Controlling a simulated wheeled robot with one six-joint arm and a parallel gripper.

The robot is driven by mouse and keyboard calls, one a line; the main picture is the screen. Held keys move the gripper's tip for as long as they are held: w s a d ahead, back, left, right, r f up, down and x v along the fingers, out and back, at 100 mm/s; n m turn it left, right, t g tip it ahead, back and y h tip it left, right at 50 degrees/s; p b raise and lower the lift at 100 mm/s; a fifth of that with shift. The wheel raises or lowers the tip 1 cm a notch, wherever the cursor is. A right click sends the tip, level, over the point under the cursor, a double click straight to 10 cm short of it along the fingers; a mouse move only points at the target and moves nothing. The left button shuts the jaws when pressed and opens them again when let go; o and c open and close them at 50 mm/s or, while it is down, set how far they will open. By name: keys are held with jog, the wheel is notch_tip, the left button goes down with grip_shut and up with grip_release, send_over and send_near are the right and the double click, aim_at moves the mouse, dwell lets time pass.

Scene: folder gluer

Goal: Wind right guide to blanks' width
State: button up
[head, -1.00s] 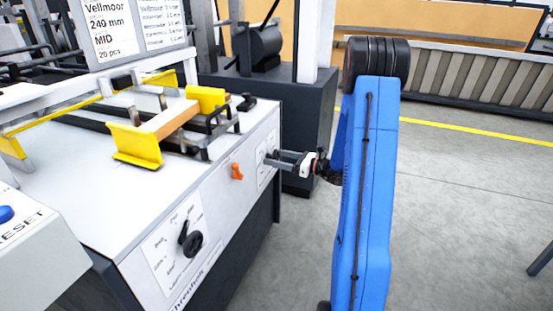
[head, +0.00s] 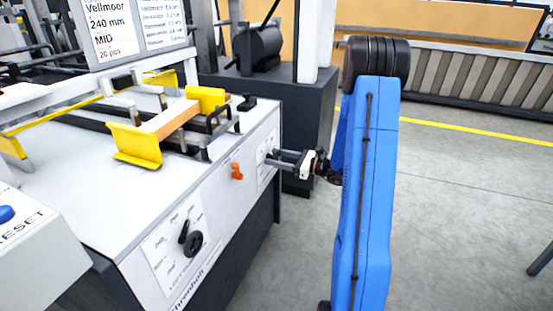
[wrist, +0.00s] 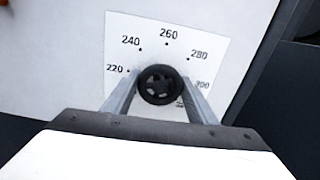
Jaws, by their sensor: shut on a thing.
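A round black knob (wrist: 160,85) sits on a white dial plate (wrist: 205,55) marked 220, 240, 260, 280 and 300. My gripper's (wrist: 160,92) two grey fingers are shut on the knob, one on each side. A small pale mark shows at the knob's lower right; I cannot tell its exact reading. In the head view my gripper (head: 272,159) reaches the machine's front panel from the right, and the knob is hidden. Yellow guide pieces (head: 137,145) with a brown bar between stand on the machine top. A longer yellow guide rail (head: 60,115) runs further left.
A sign (head: 108,25) reads Vellmoor, 240 mm, MID, 20 pcs. A reset box (head: 35,240) stands at the lower left. The floor to the right is open.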

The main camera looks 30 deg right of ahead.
jog(key=n, duration=1.1)
jog(key=shift+n, duration=0.3)
jog(key=shift+s+f+n, duration=0.1)
jog(key=shift+n, duration=1.9)
jog(key=o, duration=1.1)
jog(key=shift+c, duration=0.2)
